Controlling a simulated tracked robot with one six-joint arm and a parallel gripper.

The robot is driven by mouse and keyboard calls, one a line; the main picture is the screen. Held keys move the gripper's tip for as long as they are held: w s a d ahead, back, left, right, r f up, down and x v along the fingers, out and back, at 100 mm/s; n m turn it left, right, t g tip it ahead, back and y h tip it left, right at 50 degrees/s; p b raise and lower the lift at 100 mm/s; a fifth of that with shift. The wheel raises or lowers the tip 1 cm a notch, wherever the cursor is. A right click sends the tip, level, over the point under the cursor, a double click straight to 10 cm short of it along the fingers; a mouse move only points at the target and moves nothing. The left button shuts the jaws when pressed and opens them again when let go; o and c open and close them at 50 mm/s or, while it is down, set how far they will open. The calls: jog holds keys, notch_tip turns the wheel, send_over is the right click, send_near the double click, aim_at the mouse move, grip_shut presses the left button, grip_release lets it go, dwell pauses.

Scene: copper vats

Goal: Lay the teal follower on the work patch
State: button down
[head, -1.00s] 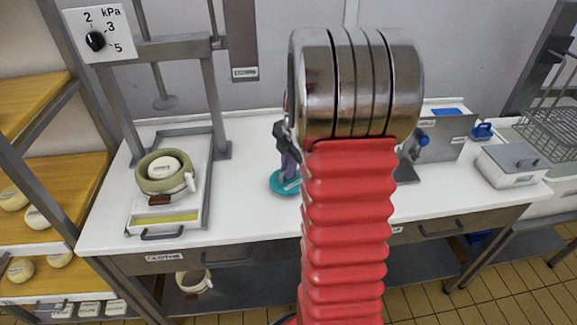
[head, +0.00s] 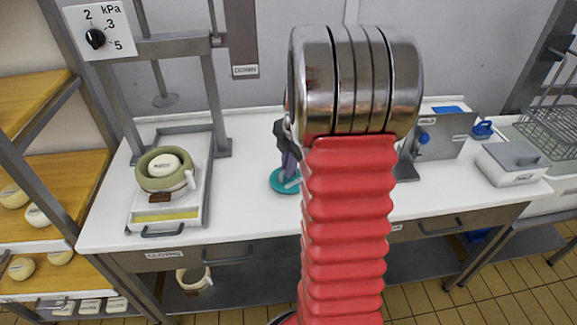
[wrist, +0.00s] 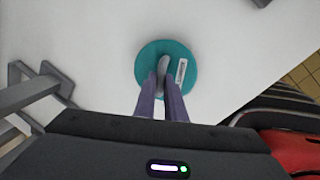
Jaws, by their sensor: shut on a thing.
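The teal follower (wrist: 151,55) is a round disc with a grey upright grip in its middle and a small white label to one side. It also shows in the head view (head: 282,180), low over the white bench top, partly hidden by my arm. My gripper (wrist: 162,78) is shut on the grip of the follower, with a purplish finger on each side. In the head view my gripper (head: 290,168) points down at the disc. I cannot tell whether the disc touches the bench. No marked work patch is plain to see on the white bench top (head: 240,200).
A press frame (head: 213,100) stands at the left, with a green-rimmed mould (head: 163,170) on its tray. A grey box with a blue knob (head: 440,135) and a lidded white box (head: 512,162) stand at the right. Bare bench lies between the press and my arm.

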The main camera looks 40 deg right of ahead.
jog(key=shift+f, duration=0.55)
dwell(0.5)
jog(key=c, duration=1.7)
grip_release()
jog(key=shift+c, duration=0.2)
jog(key=shift+r, duration=0.1)
jog(key=shift+r, duration=3.45)
